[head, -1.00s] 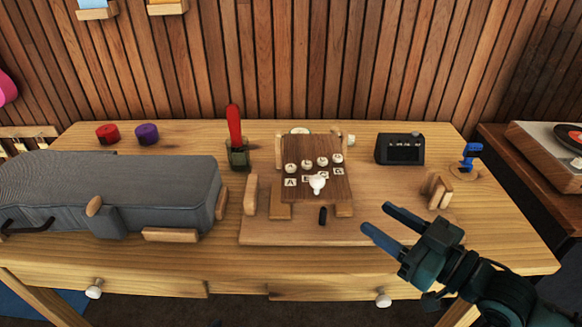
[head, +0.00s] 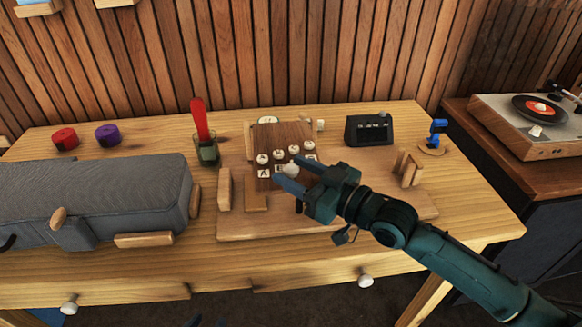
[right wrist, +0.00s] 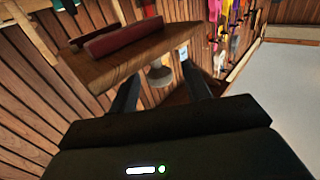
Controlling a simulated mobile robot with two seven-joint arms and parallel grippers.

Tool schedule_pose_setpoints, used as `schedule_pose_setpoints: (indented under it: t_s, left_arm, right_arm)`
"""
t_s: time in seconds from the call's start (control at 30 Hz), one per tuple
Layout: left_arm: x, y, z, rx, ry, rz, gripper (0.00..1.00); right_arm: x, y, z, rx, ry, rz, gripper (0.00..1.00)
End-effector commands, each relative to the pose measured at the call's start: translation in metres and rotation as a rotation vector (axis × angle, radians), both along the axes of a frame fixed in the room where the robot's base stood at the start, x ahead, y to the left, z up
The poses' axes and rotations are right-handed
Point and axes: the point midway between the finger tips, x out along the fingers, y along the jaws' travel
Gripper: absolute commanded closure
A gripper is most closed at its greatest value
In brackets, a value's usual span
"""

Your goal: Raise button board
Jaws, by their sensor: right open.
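The button board (head: 279,136) is a dark brown wooden panel on a wooden base on the workbench. It has a row of white round buttons and letter tiles; the gripper hides some of the tiles. A white knob (head: 291,170) sits at its front edge. My right gripper (head: 287,171) is open at this edge, its fingertips on either side of the knob. In the right wrist view, the round knob (right wrist: 160,76) shows between the two apart fingers, under a brown wooden board (right wrist: 130,57). I cannot tell if they touch it. My left gripper is not in view.
A grey padded case (head: 95,198) lies at the left. A glass with a red-handled tool (head: 201,120) stands left of the board. Behind and to the right are a black box (head: 369,129) and a small blue item (head: 437,132). A wooden block (head: 409,168) stands right of the gripper.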

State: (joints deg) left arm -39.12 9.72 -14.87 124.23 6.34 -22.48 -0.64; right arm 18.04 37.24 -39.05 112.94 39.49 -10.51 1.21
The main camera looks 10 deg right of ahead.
Motion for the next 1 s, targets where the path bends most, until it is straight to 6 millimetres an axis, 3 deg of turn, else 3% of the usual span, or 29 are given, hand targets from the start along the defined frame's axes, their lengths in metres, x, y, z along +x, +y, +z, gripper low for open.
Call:
schedule_pose_setpoints:
  t_s: [0.47,1.0]
  left_arm:
    - [0.0005,0.0016,-0.0007,0.006,0.0,0.001,0.64]
    - [0.0011,0.0018,-0.0007,0.006,-0.001,0.001,0.64]
  right_arm:
    - [0.01,0.0102,0.0,-0.001,0.001,0.0,0.52]
    - [0.0097,0.01,-0.0001,0.0,0.0,0.0,0.96]
